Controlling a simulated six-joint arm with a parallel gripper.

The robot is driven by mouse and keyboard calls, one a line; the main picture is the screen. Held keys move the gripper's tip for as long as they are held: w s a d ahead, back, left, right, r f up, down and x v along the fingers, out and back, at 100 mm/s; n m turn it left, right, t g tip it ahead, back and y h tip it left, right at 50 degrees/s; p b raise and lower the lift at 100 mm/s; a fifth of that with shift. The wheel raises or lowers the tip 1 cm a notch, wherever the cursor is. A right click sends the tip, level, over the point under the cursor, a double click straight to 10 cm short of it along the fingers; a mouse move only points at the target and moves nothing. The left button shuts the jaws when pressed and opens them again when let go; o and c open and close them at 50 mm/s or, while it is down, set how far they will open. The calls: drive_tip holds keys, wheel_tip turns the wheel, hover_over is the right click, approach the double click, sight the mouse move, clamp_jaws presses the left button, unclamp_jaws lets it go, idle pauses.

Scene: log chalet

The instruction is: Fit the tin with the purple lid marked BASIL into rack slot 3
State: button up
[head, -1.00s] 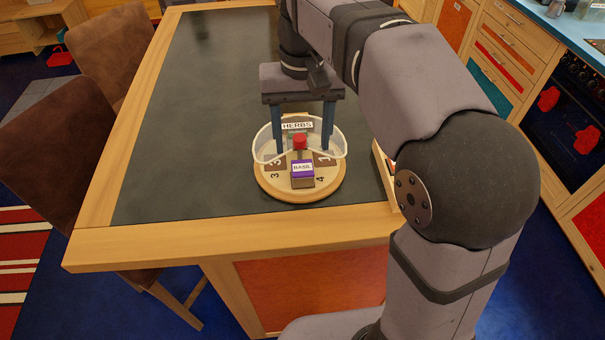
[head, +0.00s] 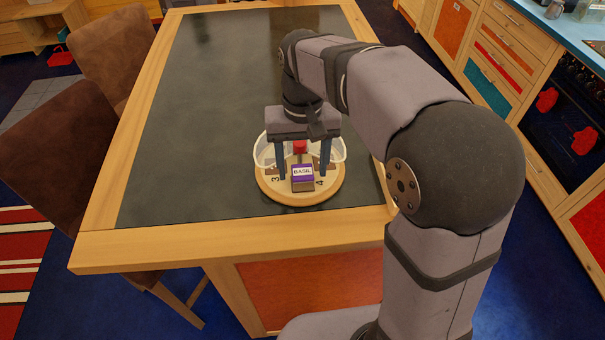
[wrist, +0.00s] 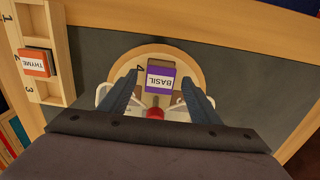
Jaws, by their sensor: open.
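The BASIL tin (head: 302,184), with its purple lid and white label, stands on a round wooden turntable (head: 270,194) beside the number 4. It also shows in the wrist view (wrist: 160,79). My gripper (wrist: 158,92) is open and empty, its two blue-grey fingers pointing down over the turntable, one to either side of the tin in the picture. No contact with the tin shows. The wooden rack (wrist: 60,50) is at the left of the wrist view, with numbers 1 and 3 readable. An orange-lidded THYME tin (wrist: 36,63) sits in its middle slot. The slot by number 3 looks empty.
A red knob (head: 300,147) rises from the turntable's middle, close to my fingers. A clear curved wall (head: 262,152) stands around its back. The dark tabletop (head: 210,100) is bare to the left and behind. My arm hides most of the rack in the head view.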

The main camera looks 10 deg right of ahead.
sight(303, 171)
drive_tip(key=c, duration=1.2)
drive_tip(key=shift+o, duration=0.2)
wheel_tip(303, 171, up, 10)
drive_tip(key=b, duration=0.1)
